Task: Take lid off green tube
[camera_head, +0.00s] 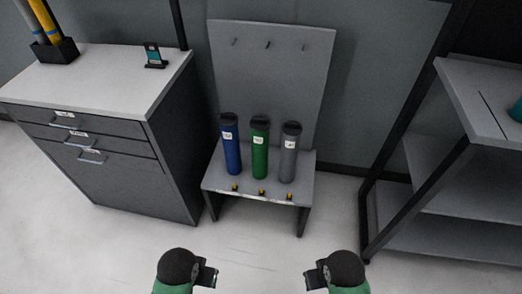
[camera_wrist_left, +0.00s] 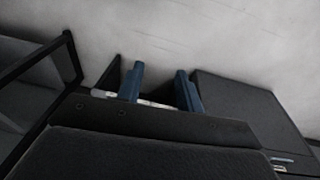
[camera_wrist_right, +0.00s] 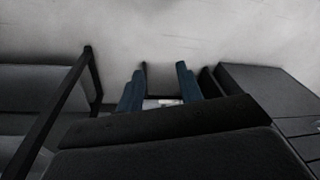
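The green tube (camera_head: 260,152) stands upright on a small grey stand, between a blue tube (camera_head: 231,150) and a grey tube (camera_head: 289,157). Its black lid (camera_head: 260,119) is on top. My left gripper (camera_head: 212,274) and my right gripper (camera_head: 312,274) are low in the head view, in front of the stand and apart from the tubes. In the left wrist view the two blue fingers (camera_wrist_left: 160,88) are spread with nothing between them. In the right wrist view the fingers (camera_wrist_right: 158,88) are also spread and empty. The tubes are not seen in the wrist views.
The grey stand (camera_head: 214,180) has a tall back panel with pegs and several small yellow-black pieces along its front edge. A shelf rack (camera_head: 440,195) is at the right. The floor before the stand is clear.

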